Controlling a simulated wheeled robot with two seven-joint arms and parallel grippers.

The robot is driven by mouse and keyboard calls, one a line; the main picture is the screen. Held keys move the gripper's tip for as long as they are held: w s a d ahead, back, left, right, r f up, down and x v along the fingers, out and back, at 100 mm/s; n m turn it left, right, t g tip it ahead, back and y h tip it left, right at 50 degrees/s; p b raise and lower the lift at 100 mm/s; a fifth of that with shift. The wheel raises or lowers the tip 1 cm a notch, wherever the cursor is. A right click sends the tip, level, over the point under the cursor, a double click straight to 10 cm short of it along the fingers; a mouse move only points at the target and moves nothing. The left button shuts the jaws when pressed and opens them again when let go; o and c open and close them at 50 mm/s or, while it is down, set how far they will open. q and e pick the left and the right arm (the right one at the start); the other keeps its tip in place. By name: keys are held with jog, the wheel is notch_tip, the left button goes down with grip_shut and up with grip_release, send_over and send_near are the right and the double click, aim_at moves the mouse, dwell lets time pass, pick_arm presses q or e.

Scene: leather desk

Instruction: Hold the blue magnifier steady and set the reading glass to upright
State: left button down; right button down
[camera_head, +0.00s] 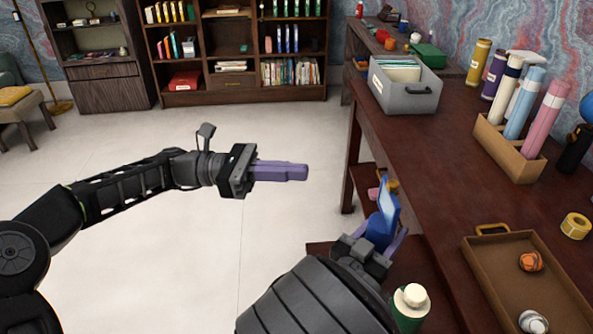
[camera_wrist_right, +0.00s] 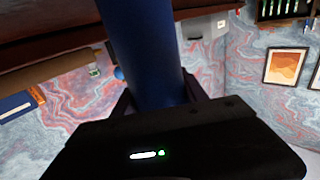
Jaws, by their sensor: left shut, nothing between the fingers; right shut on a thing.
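My right gripper (camera_head: 388,241) is shut on the blue magnifier (camera_head: 388,207), held in the air beside the front edge of the dark wooden desk. The magnifier points up, slightly tilted, with its broad blue face on top. In the right wrist view its dark blue body (camera_wrist_right: 145,55) rises between the fingers, and its far end is out of frame. My left gripper (camera_head: 303,172) is shut and empty, its purple fingers together, left of the magnifier and apart from it over the floor.
The desk (camera_head: 450,160) bears a grey file box (camera_head: 405,95), a cardboard holder (camera_head: 510,150) with coloured tubes, yellow tape (camera_head: 576,226) and a brown tray (camera_head: 515,285) with small items. The floor at left is open.

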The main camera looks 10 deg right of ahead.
jog(key=c, duration=0.5)
grip_release()
jog(key=v, duration=1.2)
jog(key=shift+a, duration=0.1)
